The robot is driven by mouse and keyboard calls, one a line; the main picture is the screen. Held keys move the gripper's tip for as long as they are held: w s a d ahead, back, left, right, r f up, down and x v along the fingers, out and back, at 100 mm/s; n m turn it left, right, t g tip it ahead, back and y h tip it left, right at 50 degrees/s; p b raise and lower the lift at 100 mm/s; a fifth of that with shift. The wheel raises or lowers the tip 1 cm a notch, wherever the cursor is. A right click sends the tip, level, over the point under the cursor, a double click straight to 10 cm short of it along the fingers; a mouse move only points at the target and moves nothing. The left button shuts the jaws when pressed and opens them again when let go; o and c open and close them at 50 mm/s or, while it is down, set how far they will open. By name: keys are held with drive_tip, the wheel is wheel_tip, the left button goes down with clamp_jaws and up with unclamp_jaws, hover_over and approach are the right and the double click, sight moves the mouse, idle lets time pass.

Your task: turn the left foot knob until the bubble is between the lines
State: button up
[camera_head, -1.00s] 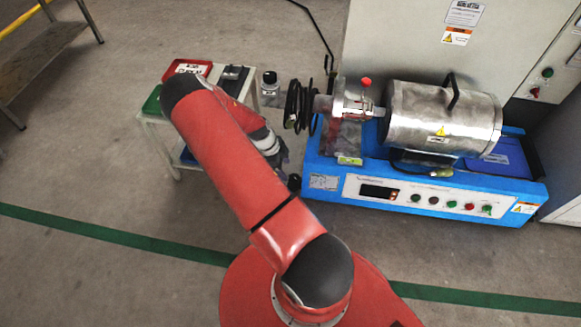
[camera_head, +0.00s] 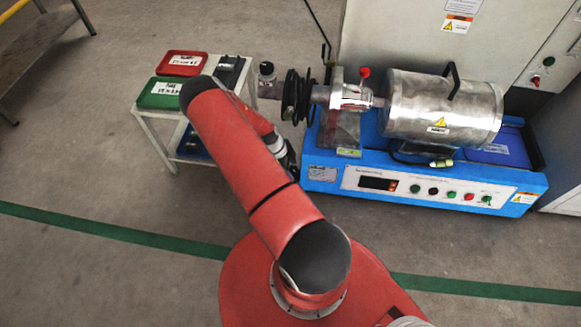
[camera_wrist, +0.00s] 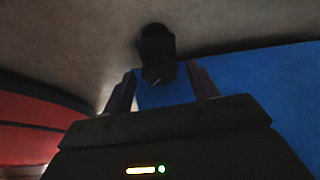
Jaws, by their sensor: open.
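The blue machine (camera_head: 330,188) has a dark knob-like foot (camera_wrist: 157,48) at its left front corner. In the wrist view this dark round piece stands just beyond and between my open fingers (camera_wrist: 160,78), with a blue surface below it. I cannot tell whether either finger touches it. In the head view my gripper (camera_head: 288,160) is beside the machine's left end, mostly hidden by my arm. A small yellow-green piece (camera_head: 348,152) on the machine's left top edge may be the level; its bubble is too small to read.
A metal cylinder (camera_head: 440,108) lies on the machine, above a front panel of buttons (camera_head: 450,194). A white side table (camera_head: 153,135) at the left holds a red tray (camera_head: 170,64) and a green tray (camera_head: 152,94). The floor in front is clear.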

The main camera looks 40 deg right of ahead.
drive_tip(key=c, duration=0.9)
drive_tip(key=shift+a+f+n+t+b, duration=0.1)
drive_tip(key=shift+f+n+t+b, duration=0.15)
drive_tip(key=shift+n+b, duration=0.5)
drive_tip(key=shift+c, duration=0.4)
drive_tip(key=shift+s+r+n+t+h+b, duration=0.15)
drive_tip(key=shift+n+t+h+b, duration=0.1)
drive_tip(key=shift+n, duration=0.4)
drive_tip(key=shift+w+r+n+t+h+b, duration=0.1)
drive_tip(key=shift+n+t+h, duration=0.1)
drive_tip(key=shift+n, duration=0.4)
drive_tip(key=o, duration=1)
